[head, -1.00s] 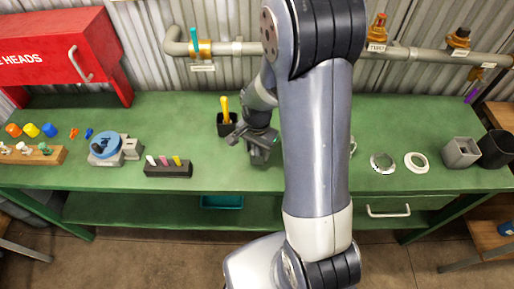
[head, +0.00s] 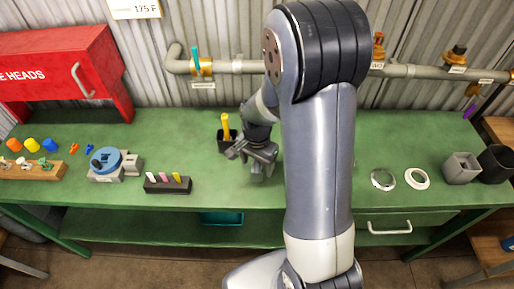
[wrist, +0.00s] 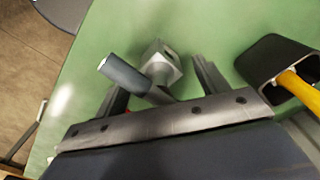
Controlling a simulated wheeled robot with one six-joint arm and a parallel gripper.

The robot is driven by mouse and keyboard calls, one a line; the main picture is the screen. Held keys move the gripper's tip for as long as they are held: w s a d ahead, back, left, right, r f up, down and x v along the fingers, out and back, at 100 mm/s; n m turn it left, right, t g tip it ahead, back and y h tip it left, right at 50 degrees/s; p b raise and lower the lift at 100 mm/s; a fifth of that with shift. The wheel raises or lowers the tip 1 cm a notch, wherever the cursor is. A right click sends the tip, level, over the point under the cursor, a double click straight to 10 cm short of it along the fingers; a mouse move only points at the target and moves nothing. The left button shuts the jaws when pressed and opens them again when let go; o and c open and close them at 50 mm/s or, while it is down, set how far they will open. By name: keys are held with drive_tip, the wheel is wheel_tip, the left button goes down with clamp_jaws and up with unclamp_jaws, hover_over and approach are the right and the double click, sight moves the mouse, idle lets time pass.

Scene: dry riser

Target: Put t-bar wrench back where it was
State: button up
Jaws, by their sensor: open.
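My gripper (head: 260,165) is low over the green bench, just right of a black cup. In the wrist view my gripper (wrist: 162,85) has its two fingers apart. Between and beyond them is a grey block-like head with a hole (wrist: 164,60), beside a dark cylindrical bar with a pale end (wrist: 125,76). This looks like the t-bar wrench, but I cannot tell whether both pieces are one tool. Neither finger visibly grips it. In the head view my gripper and arm hide it.
The black cup (head: 226,138) holds a yellow-handled tool (head: 225,124). A dark block with coloured pegs (head: 167,184) and a blue-topped fixture (head: 107,163) stand left. Rings (head: 417,179) and a grey square holder (head: 461,168) are right. A pipe (head: 235,67) runs behind.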

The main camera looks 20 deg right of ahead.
wheel_tip(320, 180, up, 11)
drive_tip(key=shift+f, duration=0.1)
drive_tip(key=shift+c, duration=0.3)
idle(1.2)
